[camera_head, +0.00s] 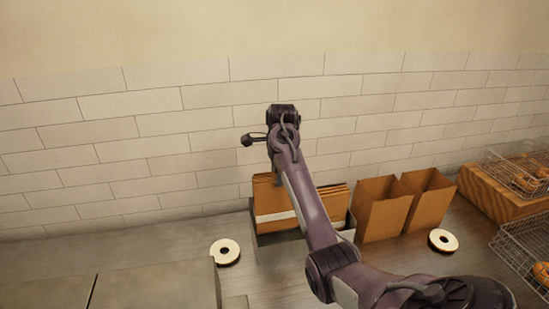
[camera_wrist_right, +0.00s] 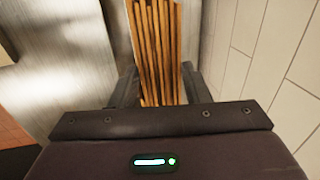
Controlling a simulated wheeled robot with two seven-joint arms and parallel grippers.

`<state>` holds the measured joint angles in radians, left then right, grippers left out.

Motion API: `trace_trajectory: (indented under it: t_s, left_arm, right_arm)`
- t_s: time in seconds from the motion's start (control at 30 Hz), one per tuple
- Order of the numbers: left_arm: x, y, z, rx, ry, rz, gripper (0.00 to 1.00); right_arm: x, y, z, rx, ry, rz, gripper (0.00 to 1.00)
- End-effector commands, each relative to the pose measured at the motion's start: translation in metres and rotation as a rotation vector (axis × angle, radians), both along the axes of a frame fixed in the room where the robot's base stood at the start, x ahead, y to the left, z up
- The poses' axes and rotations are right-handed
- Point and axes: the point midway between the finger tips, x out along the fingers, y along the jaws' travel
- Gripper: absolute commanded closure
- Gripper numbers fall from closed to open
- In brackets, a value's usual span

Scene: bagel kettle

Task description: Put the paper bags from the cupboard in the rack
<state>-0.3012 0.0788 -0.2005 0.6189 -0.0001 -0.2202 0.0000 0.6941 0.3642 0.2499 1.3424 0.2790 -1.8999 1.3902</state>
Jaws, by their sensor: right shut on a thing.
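Brown folded paper bags (camera_head: 270,197) stand upright in a grey metal rack (camera_head: 275,239) against the tiled wall, left of my right forearm. More folded bags (camera_head: 335,198) show just right of the forearm. My right arm reaches over the rack and hides its middle; the fingertips are hidden in the head view. In the right wrist view, my right gripper (camera_wrist_right: 158,92) is shut on a stack of folded paper bags (camera_wrist_right: 157,45), with their edges between the fingers. I cannot tell whether the held bags touch the rack. My left gripper is not in view.
Two open brown bags (camera_head: 382,208) stand right of the rack. Wire baskets (camera_head: 520,172) and a wooden block (camera_head: 485,195) are at far right. A grey box-like surface (camera_head: 150,287) fills the lower left.

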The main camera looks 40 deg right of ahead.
Motion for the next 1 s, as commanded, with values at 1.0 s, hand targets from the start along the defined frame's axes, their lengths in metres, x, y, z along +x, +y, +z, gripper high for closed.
trace_trajectory:
  t_s: [1.0]
  left_arm:
    - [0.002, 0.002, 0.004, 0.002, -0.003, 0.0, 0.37]
  right_arm:
    - [-0.011, 0.003, -0.073, -0.005, -0.013, -0.015, 1.0]
